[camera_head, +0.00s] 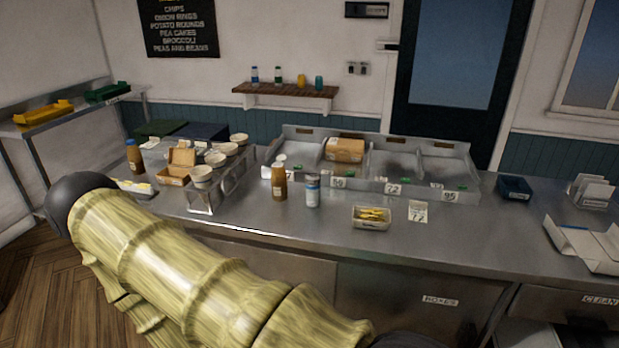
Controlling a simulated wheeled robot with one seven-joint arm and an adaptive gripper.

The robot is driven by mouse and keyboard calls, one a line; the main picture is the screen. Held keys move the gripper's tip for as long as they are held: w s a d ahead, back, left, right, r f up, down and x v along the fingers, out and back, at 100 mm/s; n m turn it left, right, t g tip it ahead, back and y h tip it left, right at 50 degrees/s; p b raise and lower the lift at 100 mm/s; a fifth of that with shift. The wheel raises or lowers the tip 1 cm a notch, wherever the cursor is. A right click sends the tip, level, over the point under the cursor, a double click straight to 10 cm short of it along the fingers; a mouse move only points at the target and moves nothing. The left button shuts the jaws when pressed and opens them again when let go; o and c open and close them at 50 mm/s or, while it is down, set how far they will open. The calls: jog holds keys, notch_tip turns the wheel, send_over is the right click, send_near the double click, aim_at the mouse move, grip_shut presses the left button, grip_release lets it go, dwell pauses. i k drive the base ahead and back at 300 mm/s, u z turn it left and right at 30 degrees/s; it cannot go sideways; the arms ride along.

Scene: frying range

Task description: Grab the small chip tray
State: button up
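A small pale tray with yellow chips in it (371,224) sits near the front edge of the steel counter (460,245), right of the middle of the picture. A small white card marked with a number (418,211) stands just to its right. My own arm crosses the lower left, and its visible links are well apart from the tray. My gripper is not in view.
Left of the tray stand a blue-and-white shaker (312,191) and a brown bottle (279,182). Behind is a divided metal unit (470,165) holding a brown box (344,150). A wire rack (205,205) with tubs is further left.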

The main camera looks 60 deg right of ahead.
aim_at(369, 218)
jog(key=u, duration=0.1)
jog(key=i, duration=1.1)
jog(key=z, duration=2.5)
